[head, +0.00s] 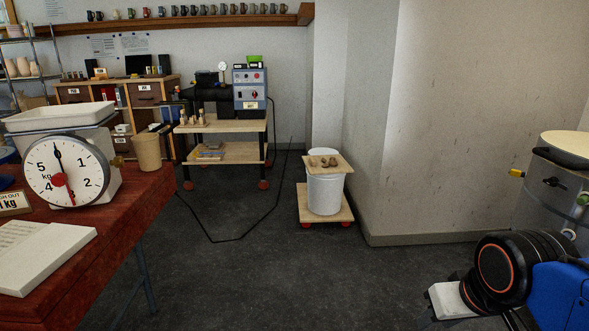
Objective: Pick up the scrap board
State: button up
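The scrap board (339,170) looks to be the thin, light wooden board lying across the top of a white bucket (325,194). Several small brown pieces (323,161) lie on it. The bucket stands on a low wooden dolly (340,215) with red wheels, beside the wall corner. My arm reaches in from the lower right, with a black, orange-ringed joint and a blue link. My gripper (438,308) seems to be at its end by a pale block, low in the picture and well apart from the board. Its fingers cannot be made out.
A red table (115,225) with a dial scale (65,172) and a tan cup (147,151) stands at left. A wheeled cart (222,127) is behind. A black cable (262,218) lies on the floor. Open floor (300,275) lies before the bucket.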

aim_at(326, 162)
jog(key=i+u, duration=0.1)
jog(key=i, duration=0.75)
jog(key=i+l, duration=0.1)
jog(key=i, duration=0.75)
jog(key=i+j, duration=0.15)
jog(key=i, duration=0.3)
jog(key=i+j+z, duration=0.1)
jog(key=i, duration=0.4)
jog(key=i+j, duration=0.2)
jog(key=i, duration=0.25)
jog(key=i+j+z, duration=0.25)
jog(key=z, duration=0.15)
jog(key=i+j+z, duration=0.75)
jog(key=j, duration=0.15)
